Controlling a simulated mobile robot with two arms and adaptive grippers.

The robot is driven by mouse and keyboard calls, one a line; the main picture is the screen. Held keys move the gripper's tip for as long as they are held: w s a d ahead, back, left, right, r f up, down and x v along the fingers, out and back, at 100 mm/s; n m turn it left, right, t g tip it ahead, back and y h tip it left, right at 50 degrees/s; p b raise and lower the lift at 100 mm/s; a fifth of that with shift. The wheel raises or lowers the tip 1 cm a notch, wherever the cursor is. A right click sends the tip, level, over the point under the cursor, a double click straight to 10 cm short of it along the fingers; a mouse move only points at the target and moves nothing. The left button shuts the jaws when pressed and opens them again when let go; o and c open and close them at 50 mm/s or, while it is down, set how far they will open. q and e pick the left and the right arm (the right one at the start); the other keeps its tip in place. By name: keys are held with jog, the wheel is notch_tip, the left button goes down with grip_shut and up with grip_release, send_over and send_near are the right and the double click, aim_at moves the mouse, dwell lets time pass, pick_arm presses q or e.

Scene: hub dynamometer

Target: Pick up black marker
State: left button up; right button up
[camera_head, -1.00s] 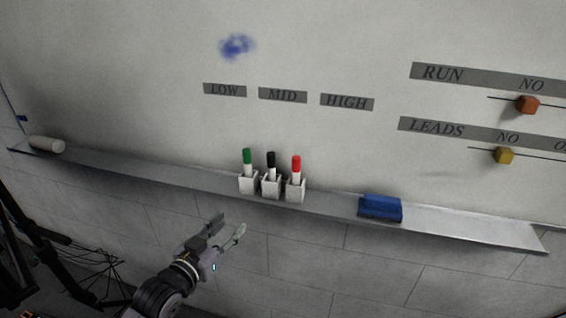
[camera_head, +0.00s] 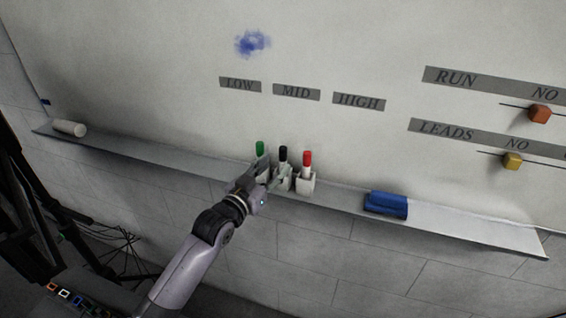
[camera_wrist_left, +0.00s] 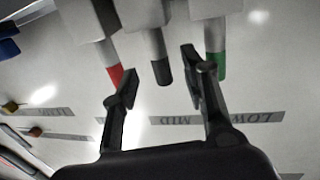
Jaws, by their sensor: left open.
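The black marker (camera_head: 283,154) stands cap up in the middle white holder on the wall ledge, between the green marker (camera_head: 260,148) and the red marker (camera_head: 307,158). My left gripper (camera_head: 273,168) is open and empty just in front of the holders, and covers part of the green and middle ones. In the left wrist view, which is upside down, the black marker (camera_wrist_left: 162,70) shows between the spread fingers (camera_wrist_left: 159,68). Gaps show on both sides of it. The red marker (camera_wrist_left: 115,73) lies beyond one finger and the green marker (camera_wrist_left: 218,66) behind the other.
The ledge (camera_head: 150,152) runs along the whiteboard. A blue eraser (camera_head: 386,204) lies on it to the right and a white cylinder (camera_head: 69,127) at the far left. Orange (camera_head: 540,114) and yellow (camera_head: 512,160) slider knobs are on the board at right.

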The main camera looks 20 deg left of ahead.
aim_at(281, 160)
pick_arm(q)
jog(key=p+x, duration=0.2)
jog(key=x, duration=0.2)
jog(key=shift+w+d, duration=0.1)
jog(key=shift+w, duration=0.1)
jog(key=shift+w+d, duration=0.1)
jog(key=shift+w, duration=0.35)
jog(key=shift+c, duration=0.3)
grip_shut()
